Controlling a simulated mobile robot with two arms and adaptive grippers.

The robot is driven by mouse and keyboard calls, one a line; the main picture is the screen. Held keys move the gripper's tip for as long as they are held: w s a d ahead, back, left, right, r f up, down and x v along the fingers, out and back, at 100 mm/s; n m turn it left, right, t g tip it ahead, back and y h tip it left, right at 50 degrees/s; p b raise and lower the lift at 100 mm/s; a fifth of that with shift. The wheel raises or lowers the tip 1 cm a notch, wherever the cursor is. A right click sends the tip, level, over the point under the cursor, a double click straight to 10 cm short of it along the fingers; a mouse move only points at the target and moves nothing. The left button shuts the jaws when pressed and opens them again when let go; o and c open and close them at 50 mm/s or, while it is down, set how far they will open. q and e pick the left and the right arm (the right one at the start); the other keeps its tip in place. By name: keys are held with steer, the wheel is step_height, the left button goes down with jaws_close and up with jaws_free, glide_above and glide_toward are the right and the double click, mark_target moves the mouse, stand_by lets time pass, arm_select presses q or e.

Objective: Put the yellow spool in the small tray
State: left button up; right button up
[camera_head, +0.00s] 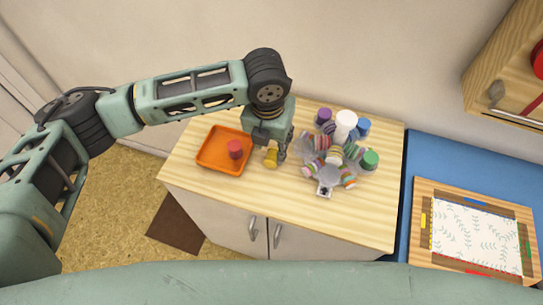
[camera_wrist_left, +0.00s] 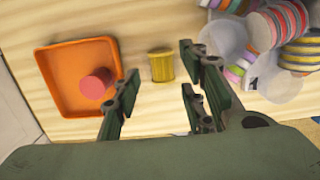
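The yellow spool (camera_head: 271,157) stands on the wooden cabinet top, just right of the small orange tray (camera_head: 205,160). In the left wrist view the spool (camera_wrist_left: 162,66) appears between the spread fingers, and the tray (camera_wrist_left: 57,101) lies to its left. A red spool (camera_head: 235,149) is in the tray. My left gripper (camera_head: 276,147) points down at the yellow spool, with its fingers apart; whether they touch the spool I cannot tell. In the wrist view the left gripper (camera_wrist_left: 160,80) is open. My right gripper is in neither view.
A cluster of striped spools (camera_head: 335,155), a white cylinder (camera_head: 346,122) and a green spool (camera_head: 369,160) crowd the space right of the gripper. A blue surface (camera_head: 405,220) with a framed white board (camera_head: 475,235) is at the right. The cabinet top's front is clear.

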mark_target(272, 155)
arm_select(q)
steer(key=f, duration=0.3)
steer(key=shift+s+f+p, duration=0.2)
steer(key=shift+f+p, duration=0.2)
steer(key=shift+w+d+f, duration=0.1)
steer(key=shift+f, duration=0.45)
steer(key=c, duration=0.8)
steer(key=shift+r, duration=0.1)
step_height(272, 155, up, 10)
steer(key=b, duration=0.1)
steer(key=s+a+r+m+g, duration=0.1)
steer(key=s+a+m, duration=0.2)
steer(key=a+m, duration=0.3)
steer(key=s+a+r+m+g, duration=0.1)
steer(key=s+a+m, duration=0.2)
steer(key=m, duration=1.2)
steer(key=s+a+r+m, duration=0.1)
steer(key=s+a+m, duration=0.2)
steer(key=a+m, duration=0.7)
steer(key=shift+s+r+m+g, duration=0.4)
steer(key=shift+m, duration=0.3)
